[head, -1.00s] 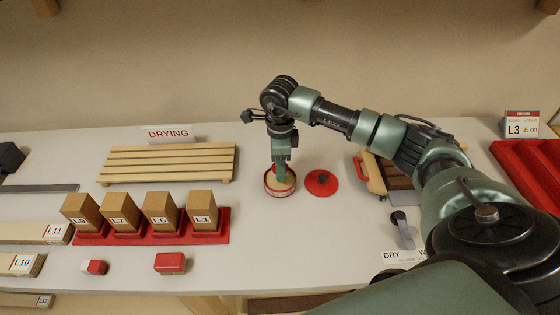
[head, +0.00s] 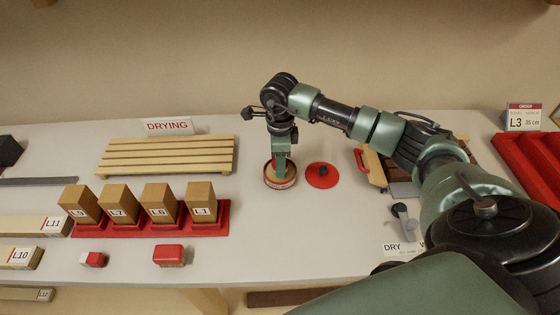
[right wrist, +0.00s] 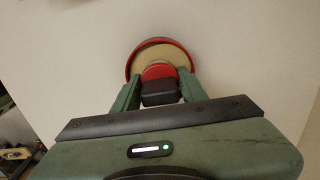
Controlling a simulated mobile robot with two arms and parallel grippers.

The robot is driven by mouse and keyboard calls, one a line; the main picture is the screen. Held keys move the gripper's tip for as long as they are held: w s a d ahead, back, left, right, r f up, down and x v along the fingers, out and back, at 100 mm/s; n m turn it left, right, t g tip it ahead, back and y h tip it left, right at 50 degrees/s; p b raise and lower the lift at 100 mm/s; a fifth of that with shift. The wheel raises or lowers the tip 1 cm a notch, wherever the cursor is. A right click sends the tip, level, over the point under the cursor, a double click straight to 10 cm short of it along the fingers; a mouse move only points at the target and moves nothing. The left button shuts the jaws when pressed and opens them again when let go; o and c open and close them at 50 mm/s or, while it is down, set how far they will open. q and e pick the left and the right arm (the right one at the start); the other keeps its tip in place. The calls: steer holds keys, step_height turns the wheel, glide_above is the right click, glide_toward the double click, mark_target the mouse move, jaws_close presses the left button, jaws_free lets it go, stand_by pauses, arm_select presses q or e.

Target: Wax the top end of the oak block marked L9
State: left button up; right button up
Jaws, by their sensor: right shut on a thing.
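Several wooden blocks stand in a row in a red rack (head: 134,230) at left. The leftmost block (head: 80,198) carries a tag that seems to read L9; its top is bare wood. A round red-rimmed tin (head: 281,184) with tan contents stands mid-bench and also shows in the right wrist view (right wrist: 139,62). My right gripper (head: 280,170) points down over the tin. In the right wrist view it is shut on a dark handle of a red round applicator (right wrist: 160,87), which is at the tin's contents; whether it touches cannot be told. My left gripper is out of view.
A red lid (head: 322,175) lies right of the tin. A slatted rack (head: 168,155) marked DRYING stands behind the blocks. Two small red pieces (head: 169,255) lie in front. Long boards (head: 20,257) lie at left. Bench between blocks and tin is clear.

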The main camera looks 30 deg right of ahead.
steer(key=shift+f+b, duration=0.6)
stand_by(1.6)
steer(key=shift+r, duration=0.15)
steer(key=shift+r+p, duration=0.65)
steer(key=shift+r, duration=0.25)
steer(key=shift+r+p, duration=1.3)
steer(key=shift+r, duration=1.25)
